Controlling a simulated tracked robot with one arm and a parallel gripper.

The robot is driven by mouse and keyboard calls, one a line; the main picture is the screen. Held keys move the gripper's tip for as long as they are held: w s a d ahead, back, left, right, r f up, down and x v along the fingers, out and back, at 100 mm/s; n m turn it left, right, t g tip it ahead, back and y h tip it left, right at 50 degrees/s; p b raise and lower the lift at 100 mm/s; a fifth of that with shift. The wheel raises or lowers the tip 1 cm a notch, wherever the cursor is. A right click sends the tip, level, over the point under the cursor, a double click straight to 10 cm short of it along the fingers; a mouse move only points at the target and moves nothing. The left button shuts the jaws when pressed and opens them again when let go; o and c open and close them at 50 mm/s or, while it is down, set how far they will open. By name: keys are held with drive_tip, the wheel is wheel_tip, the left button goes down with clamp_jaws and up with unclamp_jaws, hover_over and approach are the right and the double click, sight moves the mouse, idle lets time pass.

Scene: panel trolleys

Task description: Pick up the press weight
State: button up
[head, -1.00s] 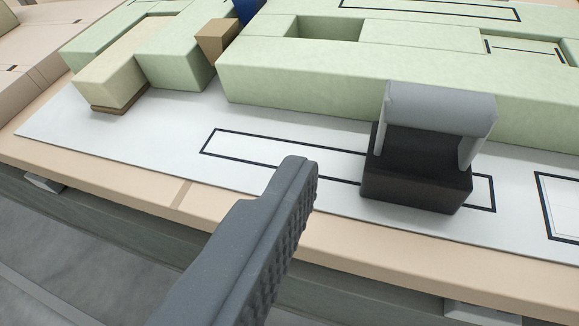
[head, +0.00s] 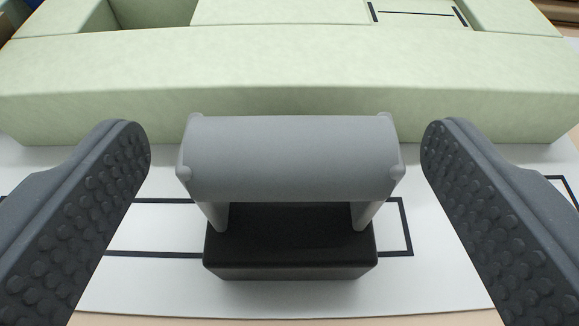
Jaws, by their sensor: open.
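The press weight (head: 290,158) is a black block with a grey bridge-shaped handle on top. It stands upright in the middle of the head view, on a white sheet inside a black-outlined rectangle. My gripper (head: 287,150) is open, with one dark studded finger on each side of the handle. A gap shows between each finger and the handle, and neither finger touches it in the picture. The far side of the block is hidden behind the handle.
A long pale green block (head: 290,75) lies across the view behind the weight, with a recess and a black-outlined mark on the panel beyond.

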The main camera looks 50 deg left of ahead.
sight(292, 181)
drive_tip(key=b+x, duration=0.1)
drive_tip(key=x, duration=0.3)
drive_tip(key=shift+d+f, duration=0.1)
drive_tip(key=shift+f, duration=0.05)
clamp_jaws()
